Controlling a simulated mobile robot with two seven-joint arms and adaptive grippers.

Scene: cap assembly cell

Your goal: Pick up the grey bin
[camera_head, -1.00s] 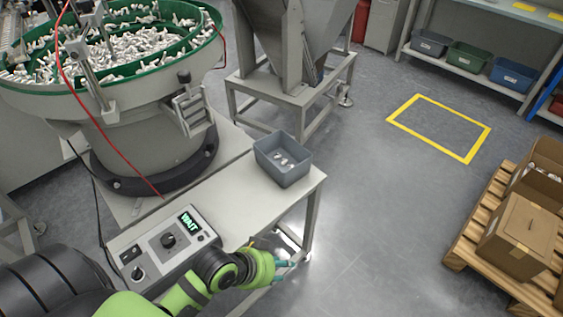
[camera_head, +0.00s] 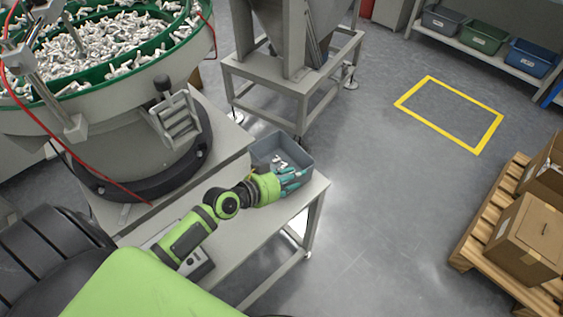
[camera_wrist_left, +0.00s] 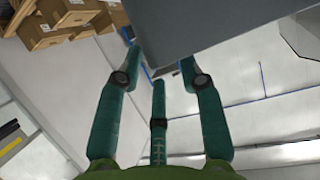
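The grey bin (camera_head: 265,147) stands at the corner of the machine's table, with a few small white parts inside. My left gripper (camera_head: 293,178), green with teal fingers, is at the bin's near side and hides part of its near wall. In the left wrist view, the bin (camera_wrist_left: 225,30) fills the upper right as a large grey surface. There the gripper's fingers (camera_wrist_left: 160,65) are spread apart, with their tips close to the bin's lower edge. I cannot tell whether they touch it. My right gripper is not in view.
A bowl feeder (camera_head: 110,60) full of white parts stands left of the bin. A hopper stand (camera_head: 300,85) is behind it. A yellow floor outline (camera_head: 425,120), a pallet (camera_head: 470,235) with cardboard boxes and a shelf with bins are to the right. The floor between is clear.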

